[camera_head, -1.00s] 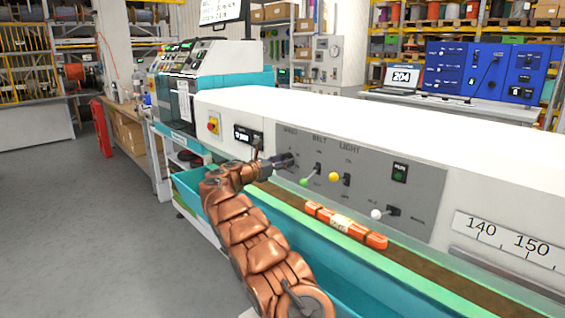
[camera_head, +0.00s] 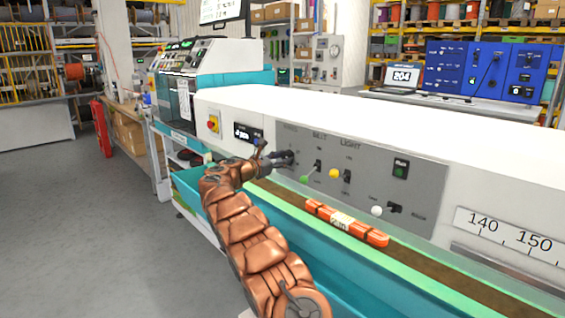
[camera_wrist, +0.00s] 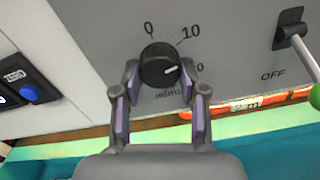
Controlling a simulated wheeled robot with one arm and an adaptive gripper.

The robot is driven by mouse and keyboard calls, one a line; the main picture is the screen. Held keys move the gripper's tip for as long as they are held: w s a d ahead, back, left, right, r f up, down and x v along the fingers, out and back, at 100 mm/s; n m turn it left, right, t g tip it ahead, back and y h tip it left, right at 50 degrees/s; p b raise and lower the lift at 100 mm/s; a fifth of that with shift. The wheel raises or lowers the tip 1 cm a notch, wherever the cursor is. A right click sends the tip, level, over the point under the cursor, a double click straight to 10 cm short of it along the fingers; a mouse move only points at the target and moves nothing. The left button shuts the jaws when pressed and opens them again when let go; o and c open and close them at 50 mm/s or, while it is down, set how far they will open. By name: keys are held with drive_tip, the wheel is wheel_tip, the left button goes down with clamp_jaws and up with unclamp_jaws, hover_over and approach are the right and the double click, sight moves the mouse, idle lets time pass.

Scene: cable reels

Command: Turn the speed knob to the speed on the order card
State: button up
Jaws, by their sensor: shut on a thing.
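The speed knob (camera_wrist: 160,62) is round and black with a white pointer mark, on the grey panel (camera_head: 430,180). In the wrist view the mark points right, towards a partly hidden label ending in 0, past the 10. My gripper (camera_wrist: 161,72) has one finger on each side of the knob and is shut on it. In the head view my gripper (camera_head: 287,158) is at the panel's left end and hides most of the knob. A small dark display (camera_head: 247,134) sits left of it; its digits are too small to read.
Right of the knob are a green-tipped belt lever (camera_head: 304,179), a yellow-tipped light lever (camera_head: 334,173) and a white-tipped lever (camera_head: 377,210). A red stop button (camera_head: 213,124) is to the left.

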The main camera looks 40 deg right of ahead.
drive_tip(key=m+b, duration=0.2)
drive_tip(key=m, duration=0.1)
drive_tip(key=m+b, duration=0.2)
drive_tip(key=m, duration=0.1)
drive_tip(key=shift+f+m, duration=0.2)
drive_tip(key=shift+m, duration=0.1)
drive_tip(key=m+b, duration=0.3)
drive_tip(key=m, duration=0.3)
drive_tip(key=shift+w+b, duration=0.1)
drive_tip(key=shift+b, duration=0.3)
drive_tip(key=m, duration=0.3)
drive_tip(key=shift+r+b, duration=0.15)
drive_tip(key=shift+b, duration=0.25)
drive_tip(key=shift+m, duration=0.9)
drive_tip(key=shift+r+m+p, duration=0.1)
drive_tip(key=shift+m+p, duration=0.6)
drive_tip(key=shift+m, duration=1)
drive_tip(key=o, duration=1.1)
drive_tip(key=shift+o, duration=0.2)
drive_tip(key=shift+a, duration=0.1)
